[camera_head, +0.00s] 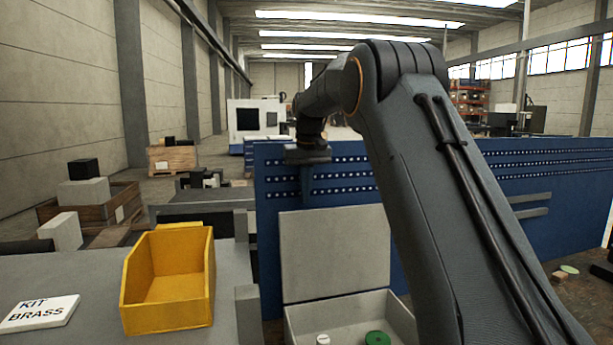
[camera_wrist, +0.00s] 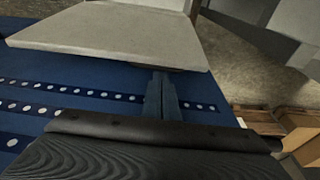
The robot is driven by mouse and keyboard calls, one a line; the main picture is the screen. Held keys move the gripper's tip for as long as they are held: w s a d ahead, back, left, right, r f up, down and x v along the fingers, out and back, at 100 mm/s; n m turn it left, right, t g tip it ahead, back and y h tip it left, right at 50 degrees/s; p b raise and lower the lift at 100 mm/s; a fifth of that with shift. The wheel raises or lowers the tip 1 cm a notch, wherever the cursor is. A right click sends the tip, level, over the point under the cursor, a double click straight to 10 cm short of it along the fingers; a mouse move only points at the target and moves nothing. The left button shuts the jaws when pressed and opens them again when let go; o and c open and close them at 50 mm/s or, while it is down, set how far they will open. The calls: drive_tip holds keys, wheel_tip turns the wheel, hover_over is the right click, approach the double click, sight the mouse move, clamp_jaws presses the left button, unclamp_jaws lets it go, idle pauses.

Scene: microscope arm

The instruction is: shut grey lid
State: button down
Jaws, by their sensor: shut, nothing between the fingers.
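The grey lid (camera_head: 335,252) stands upright and open at the back of a light grey box (camera_head: 300,318). A green round piece (camera_head: 377,338) and a small white one (camera_head: 323,339) are inside the box. My gripper (camera_head: 308,203) points down at the lid's top edge, left of its middle. In the wrist view the lid (camera_wrist: 115,35) fills the upper left. The fingers of my gripper (camera_wrist: 163,76) are together and empty there, and their tips pass behind the lid's edge. Whether they touch the lid I cannot tell.
A blue perforated panel (camera_head: 400,175) stands behind the lid. A yellow bin (camera_head: 168,280) and a KIT BRASS sign (camera_head: 40,313) sit on the grey table (camera_head: 230,285) to the left. My arm covers the right of the box. Wooden crates (camera_head: 95,205) stand farther back.

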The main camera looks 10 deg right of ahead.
drive_tip(key=shift+w+f+p, duration=0.15)
drive_tip(key=shift+f+p, duration=0.1)
drive_tip(key=shift+f, duration=0.45)
drive_tip(key=shift+w+f+p, duration=0.1)
drive_tip(key=shift+f+p, duration=0.1)
drive_tip(key=shift+f, duration=0.45)
drive_tip(key=shift+s, duration=0.1)
